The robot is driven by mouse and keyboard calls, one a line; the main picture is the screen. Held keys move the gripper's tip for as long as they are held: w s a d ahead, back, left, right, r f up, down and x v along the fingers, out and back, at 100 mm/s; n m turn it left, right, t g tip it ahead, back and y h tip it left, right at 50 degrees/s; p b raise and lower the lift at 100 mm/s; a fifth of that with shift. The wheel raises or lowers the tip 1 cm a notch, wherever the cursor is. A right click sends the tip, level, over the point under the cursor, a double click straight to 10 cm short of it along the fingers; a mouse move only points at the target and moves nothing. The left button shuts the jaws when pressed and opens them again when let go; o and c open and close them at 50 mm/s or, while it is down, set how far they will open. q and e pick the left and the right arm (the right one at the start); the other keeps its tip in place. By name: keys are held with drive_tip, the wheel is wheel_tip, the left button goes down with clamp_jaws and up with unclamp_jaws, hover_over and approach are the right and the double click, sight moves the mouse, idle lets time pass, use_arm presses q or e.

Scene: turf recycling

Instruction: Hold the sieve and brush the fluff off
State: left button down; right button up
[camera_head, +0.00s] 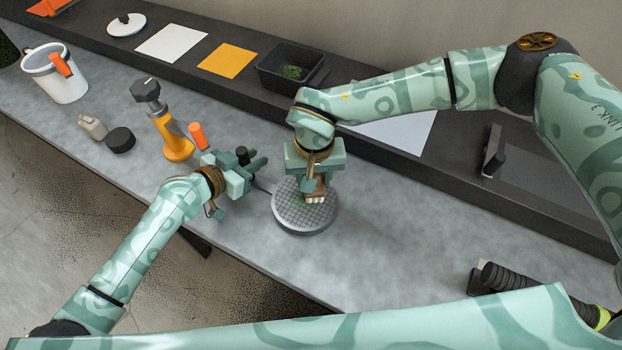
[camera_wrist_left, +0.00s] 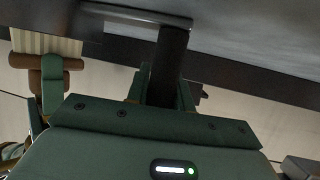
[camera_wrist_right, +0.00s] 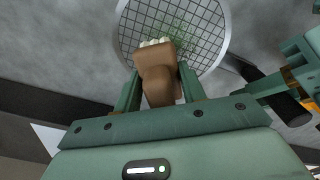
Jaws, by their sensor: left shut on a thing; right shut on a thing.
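The round sieve (camera_head: 290,222) with a grey rim and wire mesh lies over the grey worktop in the middle. Green fluff shows on its mesh in the right wrist view (camera_wrist_right: 178,32). My left gripper (camera_head: 256,165) is shut on the sieve's dark handle (camera_wrist_left: 168,62), to the left of the sieve. My right gripper (camera_head: 318,182) is shut on a brown brush (camera_wrist_right: 156,72) with pale bristles. The brush is over the mesh, bristles at or just above it; I cannot tell if they touch. The right gripper hides part of the sieve in the head view.
A dark bin (camera_head: 291,70) with green bits stands on the raised back shelf. An orange-and-grey tool (camera_head: 172,135), a black puck (camera_head: 120,140) and a white bucket (camera_head: 60,77) stand to the left.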

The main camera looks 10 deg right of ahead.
use_arm(q)
drive_tip(key=shift+f, duration=0.1)
use_arm(e)
drive_tip(key=shift+s+a, duration=0.65)
drive_tip(key=shift+s, duration=0.35)
drive_tip(key=shift+s+a, duration=0.7)
drive_tip(key=shift+s, duration=0.25)
drive_tip(key=shift+s+a, duration=0.65)
drive_tip(key=shift+s, duration=0.35)
drive_tip(key=shift+w+d, duration=0.2)
drive_tip(key=shift+w, duration=0.8)
drive_tip(key=shift+w+d, duration=0.55)
drive_tip(key=shift+w, duration=0.3)
drive_tip(key=shift+w+d, duration=0.6)
drive_tip(key=shift+w, duration=0.2)
drive_tip(key=shift+w+d, duration=0.55)
drive_tip(key=shift+w, duration=0.3)
drive_tip(key=shift+s+a, duration=0.65)
drive_tip(key=shift+s, duration=0.3)
drive_tip(key=shift+s+a, duration=0.65)
drive_tip(key=shift+s, duration=0.35)
drive_tip(key=shift+s+a, duration=0.65)
drive_tip(key=shift+s, duration=0.3)
drive_tip(key=shift+s+a+r, duration=0.1)
drive_tip(key=shift+s+r, duration=0.05)
drive_tip(key=shift+r, duration=0.45)
drive_tip(key=shift+s+a+r, duration=0.1)
drive_tip(key=shift+s+r, duration=0.05)
drive_tip(key=shift+r, duration=3.3)
